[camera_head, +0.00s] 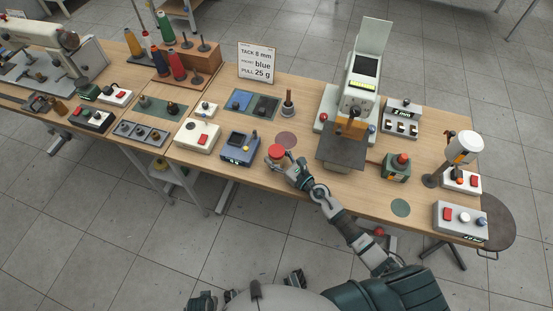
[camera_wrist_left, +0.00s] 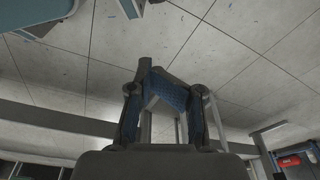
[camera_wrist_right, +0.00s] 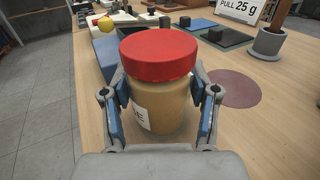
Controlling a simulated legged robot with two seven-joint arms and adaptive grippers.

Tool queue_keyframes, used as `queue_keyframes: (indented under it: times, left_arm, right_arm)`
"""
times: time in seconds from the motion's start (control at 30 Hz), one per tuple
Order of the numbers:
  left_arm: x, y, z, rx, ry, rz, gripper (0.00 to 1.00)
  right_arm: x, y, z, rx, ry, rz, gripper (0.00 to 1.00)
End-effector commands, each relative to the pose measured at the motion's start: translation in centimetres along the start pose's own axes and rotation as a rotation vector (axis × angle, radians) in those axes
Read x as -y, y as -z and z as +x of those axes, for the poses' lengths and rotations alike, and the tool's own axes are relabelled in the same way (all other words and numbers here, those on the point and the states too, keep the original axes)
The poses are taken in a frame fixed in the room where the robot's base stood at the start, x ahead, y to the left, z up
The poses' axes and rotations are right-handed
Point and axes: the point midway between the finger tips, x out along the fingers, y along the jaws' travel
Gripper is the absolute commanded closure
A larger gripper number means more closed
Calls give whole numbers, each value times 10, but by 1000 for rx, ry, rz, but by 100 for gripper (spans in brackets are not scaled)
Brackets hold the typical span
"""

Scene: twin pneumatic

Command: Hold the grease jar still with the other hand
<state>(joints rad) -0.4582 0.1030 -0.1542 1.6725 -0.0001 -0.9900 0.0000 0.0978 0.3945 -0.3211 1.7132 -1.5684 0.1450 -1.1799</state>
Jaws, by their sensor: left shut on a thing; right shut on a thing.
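The grease jar (camera_wrist_right: 165,100) has a red lid and a tan body with a partly hidden white label. It is upright on the wooden table near its front edge; its red lid shows in the head view (camera_head: 277,151). My right gripper (camera_wrist_right: 162,98) is shut around the jar's body below the lid, one finger on each side. My left gripper (camera_wrist_left: 163,88) is low, away from the table, with the floor behind it.
A reddish-brown round mat (camera_wrist_right: 233,88) lies beside the jar. A blue device (camera_head: 240,147) stands left of it, and a pot with an upright handle (camera_head: 288,104) stands behind. A press with a dark plate (camera_head: 342,152) is to the right. A sign (camera_head: 257,63) stands at the back.

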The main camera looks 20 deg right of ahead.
Motion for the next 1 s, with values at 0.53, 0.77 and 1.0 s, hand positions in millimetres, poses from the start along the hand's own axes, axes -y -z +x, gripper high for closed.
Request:
queue_keyframes:
  times: [0.53, 0.77, 1.0]
  left_arm:
    - [-2, -19, 19, 14, -3, 4, 100]
    - [-3, -68, 51, 37, -4, 12, 100]
    - [-3, -140, 68, 69, -4, 22, 100]
  right_arm:
    - [0, -17, 0, 2, 0, -1, 85]
    - [0, -47, 0, 4, 1, -3, 85]
    - [0, -76, 0, 3, 1, -2, 85]
